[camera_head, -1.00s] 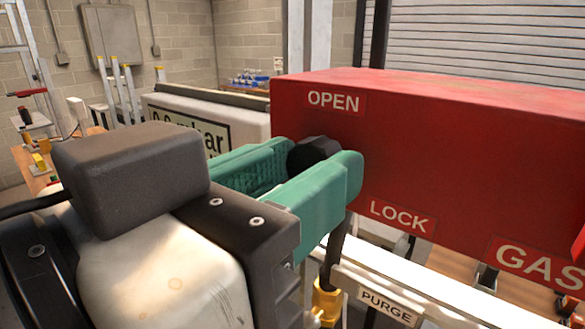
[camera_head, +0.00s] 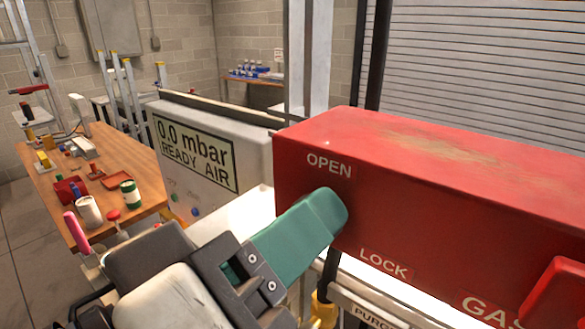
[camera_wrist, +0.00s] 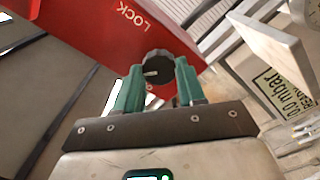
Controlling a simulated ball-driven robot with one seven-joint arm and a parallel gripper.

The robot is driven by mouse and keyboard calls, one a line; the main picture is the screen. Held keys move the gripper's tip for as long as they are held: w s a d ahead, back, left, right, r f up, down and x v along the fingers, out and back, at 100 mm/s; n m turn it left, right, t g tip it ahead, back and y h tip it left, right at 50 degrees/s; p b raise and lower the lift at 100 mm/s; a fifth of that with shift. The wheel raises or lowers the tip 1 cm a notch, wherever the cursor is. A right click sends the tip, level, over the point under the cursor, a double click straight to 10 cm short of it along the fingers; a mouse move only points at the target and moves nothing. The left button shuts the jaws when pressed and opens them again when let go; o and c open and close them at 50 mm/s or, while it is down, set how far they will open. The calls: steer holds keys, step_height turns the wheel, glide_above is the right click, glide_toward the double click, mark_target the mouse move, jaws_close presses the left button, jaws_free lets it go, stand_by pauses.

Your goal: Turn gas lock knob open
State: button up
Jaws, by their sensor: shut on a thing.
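The red gas box (camera_head: 440,180) fills the right of the head view, with an OPEN label (camera_head: 329,165) above my gripper and a LOCK label (camera_head: 384,264) below it. My gripper (camera_head: 322,212) reaches the box's face between these labels; its near green finger hides the knob there. In the wrist view the dark round knob (camera_wrist: 158,66) sits between the two green fingertips (camera_wrist: 159,80), and my gripper is shut on it. A pale mark on the knob points left in that view. The LOCK label (camera_wrist: 133,16) shows on the red box there.
A grey gauge unit (camera_head: 240,145) reading "0.0 mbar READY AIR" stands left of the box. A wooden bench (camera_head: 110,160) with cans and tools is farther left. A red handle (camera_head: 555,292) juts at lower right. A yellow fitting (camera_head: 322,310) is below my gripper.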

steer(key=shift+f+n+p, duration=0.1)
steer(key=shift+n+p, duration=2.2)
steer(key=shift+n, duration=1.4)
steer(key=shift+a, duration=0.1)
steer(key=o, duration=1.1)
steer(key=shift+c, duration=0.2)
steer(key=b+v, duration=0.3)
steer(key=v, duration=0.7)
steer(key=shift+s+a, duration=0.25)
steer(key=shift+s, duration=0.05)
